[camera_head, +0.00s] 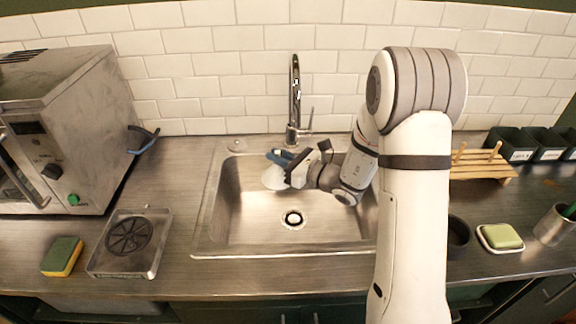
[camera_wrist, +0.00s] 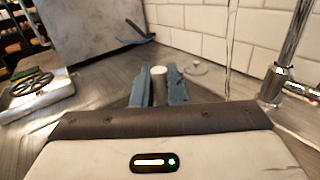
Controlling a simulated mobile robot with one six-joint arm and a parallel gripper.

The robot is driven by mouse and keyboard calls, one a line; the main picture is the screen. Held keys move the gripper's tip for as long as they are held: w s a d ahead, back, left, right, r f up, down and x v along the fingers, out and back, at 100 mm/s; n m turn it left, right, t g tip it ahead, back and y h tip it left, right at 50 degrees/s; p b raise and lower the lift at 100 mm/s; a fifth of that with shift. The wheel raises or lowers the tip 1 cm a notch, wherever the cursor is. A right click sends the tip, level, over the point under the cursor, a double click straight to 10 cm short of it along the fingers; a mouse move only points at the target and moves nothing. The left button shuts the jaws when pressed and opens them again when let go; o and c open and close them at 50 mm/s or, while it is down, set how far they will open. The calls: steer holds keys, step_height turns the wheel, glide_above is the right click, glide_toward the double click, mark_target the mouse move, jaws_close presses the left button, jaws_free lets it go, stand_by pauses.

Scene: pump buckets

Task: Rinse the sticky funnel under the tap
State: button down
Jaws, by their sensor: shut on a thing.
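My gripper (camera_head: 280,162) is over the left back part of the steel sink (camera_head: 237,215), shut on the whitish funnel (camera_head: 273,178). The funnel hangs below the blue fingers, above the basin floor and left of the tap. In the wrist view, the blue-grey fingers (camera_wrist: 158,88) close around a pale round stem (camera_wrist: 158,73); the rest of the funnel is hidden there. The chrome tap (camera_head: 295,100) stands behind the basin. A thin stream of water (camera_wrist: 229,45) falls in the wrist view, to the right of the fingers.
A metal oven (camera_head: 75,130) stands at left, with a sponge (camera_head: 62,256) and a tray (camera_head: 112,262) in front. At right are a wooden rack (camera_head: 480,165), a soap dish (camera_head: 500,239) and a metal cup (camera_head: 552,226). The basin around the drain (camera_head: 293,218) is clear.

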steer(key=shift+s+a+b, duration=0.15)
steer(key=shift+s+a, duration=0.2)
steer(key=shift+s, duration=0.4)
steer(key=shift+s+a+b, duration=0.2)
steer(key=shift+s+a, duration=0.1)
steer(key=shift+s, duration=0.45)
steer(key=shift+s+a+b, duration=0.15)
steer(key=shift+s+a, duration=0.2)
steer(key=shift+s, duration=0.4)
steer(key=s+a+r+p, duration=0.1)
steer(key=s+a+r, duration=0.1)
steer(key=s+r, duration=0.2)
steer(key=shift+s+p, duration=0.25)
steer(key=shift+p, duration=0.15)
